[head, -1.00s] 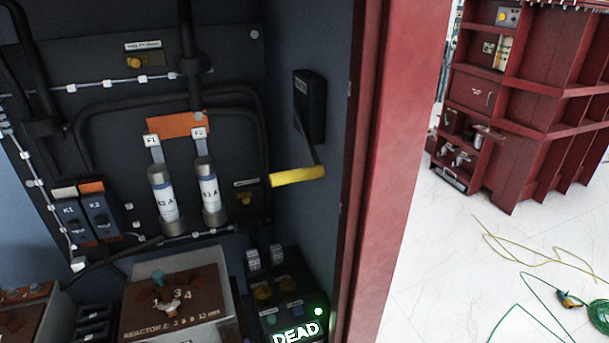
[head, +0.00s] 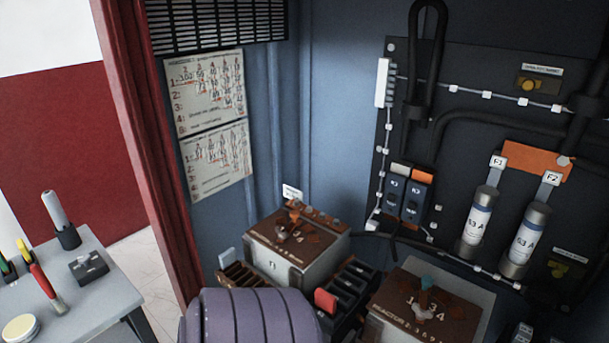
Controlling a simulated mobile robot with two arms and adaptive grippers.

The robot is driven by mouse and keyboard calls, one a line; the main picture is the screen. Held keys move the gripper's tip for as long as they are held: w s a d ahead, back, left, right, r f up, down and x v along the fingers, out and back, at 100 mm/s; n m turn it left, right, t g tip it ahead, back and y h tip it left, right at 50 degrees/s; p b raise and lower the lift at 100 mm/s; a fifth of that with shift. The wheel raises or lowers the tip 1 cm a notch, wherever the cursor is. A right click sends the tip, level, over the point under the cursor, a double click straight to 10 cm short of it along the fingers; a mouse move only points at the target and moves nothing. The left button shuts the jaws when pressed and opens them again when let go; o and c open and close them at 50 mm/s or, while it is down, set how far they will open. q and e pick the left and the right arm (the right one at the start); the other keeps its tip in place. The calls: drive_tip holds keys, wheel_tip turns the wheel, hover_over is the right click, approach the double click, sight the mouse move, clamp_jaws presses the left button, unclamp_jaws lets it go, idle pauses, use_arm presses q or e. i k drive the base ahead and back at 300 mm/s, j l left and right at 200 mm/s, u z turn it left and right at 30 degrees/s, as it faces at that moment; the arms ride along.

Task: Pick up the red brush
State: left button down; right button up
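A slim tool with a red handle and a pale lower end, which looks like the red brush (head: 42,281), is at the far left of the head view. It leans at a slant over the grey side table (head: 105,297). Its lower end is near the table top. How it is held up is too small to tell. Neither of my grippers is in view.
The table also bears a grey-handled tool in a dark holder (head: 67,236), a dark block (head: 88,267) and a round pale tin (head: 20,328). A red cabinet post (head: 150,170) stands between table and cabinet. Two brown-topped reactor boxes (head: 297,240) sit inside the cabinet.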

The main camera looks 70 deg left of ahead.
sight(43, 280)
drive_tip(key=u, duration=4)
